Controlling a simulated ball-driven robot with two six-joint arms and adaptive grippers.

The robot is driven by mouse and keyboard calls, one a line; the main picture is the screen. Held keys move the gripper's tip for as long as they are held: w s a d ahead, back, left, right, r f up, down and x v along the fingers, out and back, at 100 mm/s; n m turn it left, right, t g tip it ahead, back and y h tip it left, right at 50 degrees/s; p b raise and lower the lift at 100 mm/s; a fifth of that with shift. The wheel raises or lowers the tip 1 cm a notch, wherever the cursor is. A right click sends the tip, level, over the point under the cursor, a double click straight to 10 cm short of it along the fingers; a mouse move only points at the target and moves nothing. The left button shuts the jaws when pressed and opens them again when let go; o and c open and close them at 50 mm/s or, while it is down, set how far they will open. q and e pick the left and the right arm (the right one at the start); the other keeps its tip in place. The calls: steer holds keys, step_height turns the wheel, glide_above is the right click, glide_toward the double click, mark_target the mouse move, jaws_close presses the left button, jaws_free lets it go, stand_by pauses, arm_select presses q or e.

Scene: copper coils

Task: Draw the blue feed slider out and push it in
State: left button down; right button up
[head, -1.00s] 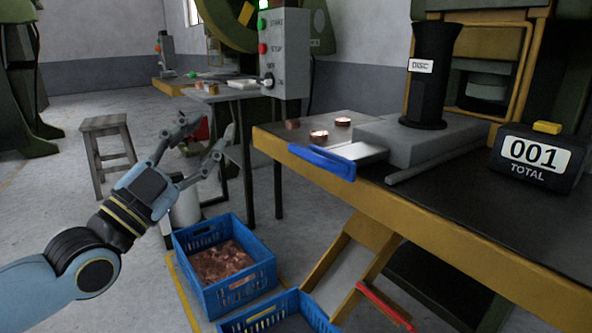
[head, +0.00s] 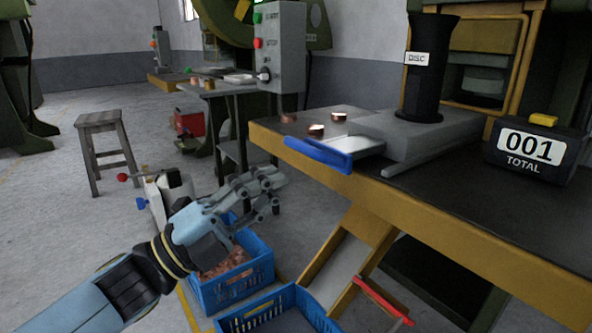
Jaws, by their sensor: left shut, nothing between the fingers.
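The blue feed slider handle (head: 319,154) sticks out past the front left edge of the press table. Its pale metal plate (head: 357,144) runs back into the grey feed block (head: 425,133) under the black disc magazine (head: 426,75). Part of the plate shows outside the block. My left gripper (head: 274,190) is shut and empty, below and left of the blue handle, clear of it, in front of the table's edge. My right gripper is not in view.
Several copper pieces (head: 316,130) lie on the table behind the handle. A counter (head: 537,149) reads 001 at the right. A blue crate of copper scrap (head: 262,262) and a chute (head: 346,262) are below. The yellow table edge (head: 420,211) lies right of my gripper.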

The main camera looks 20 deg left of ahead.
mark_target(342, 151)
arm_select(q)
steer(key=shift+x, duration=2.35)
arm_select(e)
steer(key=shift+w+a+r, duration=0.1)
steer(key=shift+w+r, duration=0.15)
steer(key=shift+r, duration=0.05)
